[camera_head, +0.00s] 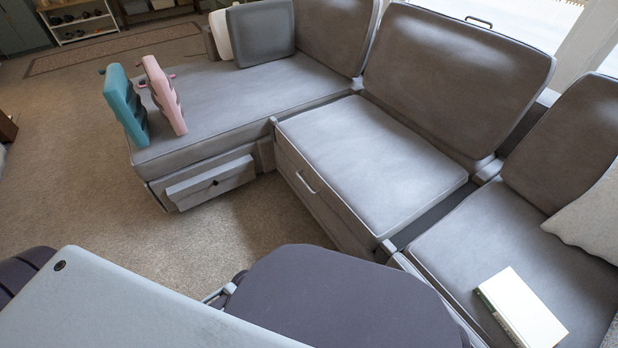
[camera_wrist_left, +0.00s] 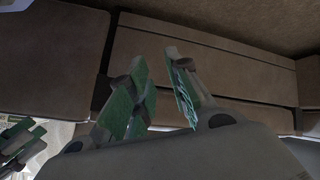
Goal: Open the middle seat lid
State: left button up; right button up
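The middle seat lid (camera_head: 372,160) is a grey cushioned seat in the head view. It lies flat on its base, with a small bar handle (camera_head: 306,182) on the front face. My left gripper (camera_wrist_left: 160,75) shows in the left wrist view, its two green-padded fingers apart with nothing between them. Brown sofa panels (camera_wrist_left: 215,62) lie behind it; I cannot tell whether it touches them. A second gripper with green pads, apparently my right (camera_wrist_left: 20,140), is partly cut off at the lower left there. Neither gripper's fingers show clearly in the head view.
Left of the lid, a chaise (camera_head: 225,98) carries a teal object (camera_head: 126,106) and a pink object (camera_head: 164,95). A drawer-like front (camera_head: 212,183) projects below it. A white book (camera_head: 522,310) lies on the right seat (camera_head: 462,255). Carpet (camera_head: 258,225) is clear before the chaise.

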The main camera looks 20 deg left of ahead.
aim_at(377, 174)
jog(key=i+j+z, duration=0.2)
jog(key=j, duration=0.3)
jog(key=j+z, duration=0.25)
jog(key=j, duration=0.25)
jog(key=i+j+z, duration=0.2)
jog(key=j, duration=0.35)
jog(key=k, duration=0.05)
